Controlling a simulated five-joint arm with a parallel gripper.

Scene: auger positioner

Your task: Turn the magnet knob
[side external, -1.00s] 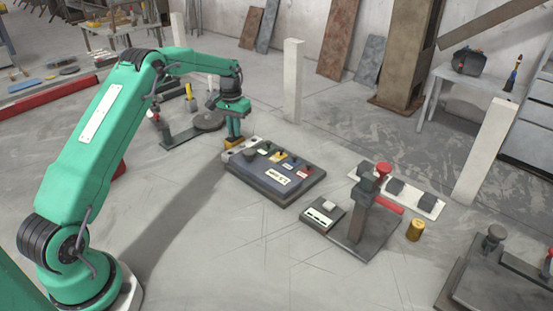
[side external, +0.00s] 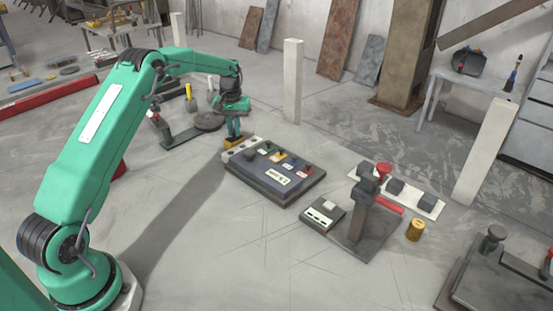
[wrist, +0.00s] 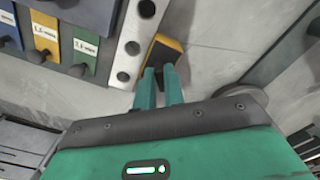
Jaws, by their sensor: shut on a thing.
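My gripper (wrist: 160,72) is shut on a yellow block with a dark face (wrist: 166,49), beside the white strip of the control panel. In the side view my gripper (side external: 233,130) points down at the left back corner of the panel, with the yellow block (side external: 235,143) at its tips. I cannot tell whether this block is the magnet knob. The control panel (side external: 285,190) carries several small knobs on blue, yellow, green and red labels. In the wrist view a green label (wrist: 85,45) and a yellow label (wrist: 46,36) show at upper left.
The white strip with dark holes (wrist: 134,47) runs close left of my fingers. A dark round disc (side external: 208,122) lies behind the gripper. A white post (side external: 292,80) stands at the back.

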